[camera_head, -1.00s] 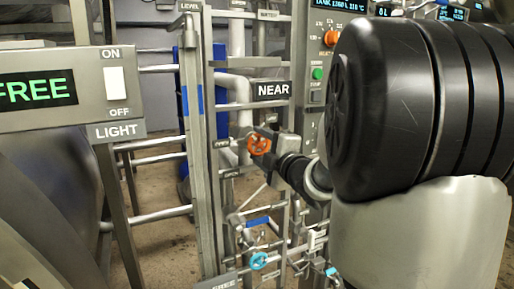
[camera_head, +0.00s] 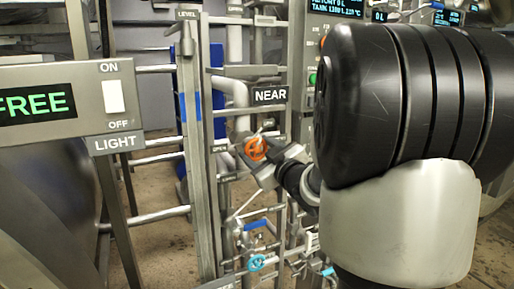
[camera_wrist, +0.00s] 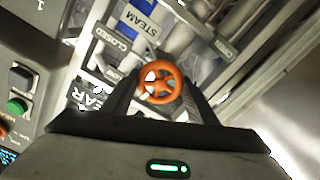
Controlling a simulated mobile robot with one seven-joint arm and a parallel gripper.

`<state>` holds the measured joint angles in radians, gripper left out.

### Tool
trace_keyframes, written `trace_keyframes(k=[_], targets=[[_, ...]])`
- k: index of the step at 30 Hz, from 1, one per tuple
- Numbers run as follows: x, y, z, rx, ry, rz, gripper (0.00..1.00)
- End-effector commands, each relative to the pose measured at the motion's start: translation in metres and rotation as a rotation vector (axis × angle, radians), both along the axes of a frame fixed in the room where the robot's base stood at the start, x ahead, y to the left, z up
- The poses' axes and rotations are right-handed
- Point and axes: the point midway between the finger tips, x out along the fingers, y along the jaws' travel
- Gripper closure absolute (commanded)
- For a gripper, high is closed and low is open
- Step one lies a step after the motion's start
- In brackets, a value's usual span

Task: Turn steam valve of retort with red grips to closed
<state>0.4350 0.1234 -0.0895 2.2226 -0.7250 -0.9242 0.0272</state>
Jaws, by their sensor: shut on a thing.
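The steam valve's orange handwheel (camera_head: 256,149) is on the pipe frame below the NEAR sign, left of my arm in the head view. In the wrist view the wheel (camera_wrist: 160,83) sits between the two dark fingers of my gripper (camera_wrist: 160,92), which is shut on it. A CLOSED plate (camera_wrist: 111,38) is at upper left, and another small plate (camera_wrist: 222,44) is at right, too blurred to read surely. My gripper (camera_head: 266,158) looks tilted in the head view, and my arm hides what is behind it.
A NEAR sign (camera_head: 270,95) hangs above the valve. A light blue handwheel (camera_head: 256,262) and a blue lever (camera_head: 255,223) are below it. A LIGHT switch panel (camera_head: 75,105) stands at left. A button panel with a green button (camera_wrist: 16,106) is close to my gripper's left.

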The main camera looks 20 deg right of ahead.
Motion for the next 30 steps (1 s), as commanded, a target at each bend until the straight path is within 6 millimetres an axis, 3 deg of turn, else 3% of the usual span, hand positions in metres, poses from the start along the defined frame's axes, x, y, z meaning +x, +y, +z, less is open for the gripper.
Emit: trace_keyframes(k=[30], targets=[[0.0007,-0.0017,0.0039,0.954,0.030,0.002,0.70]])
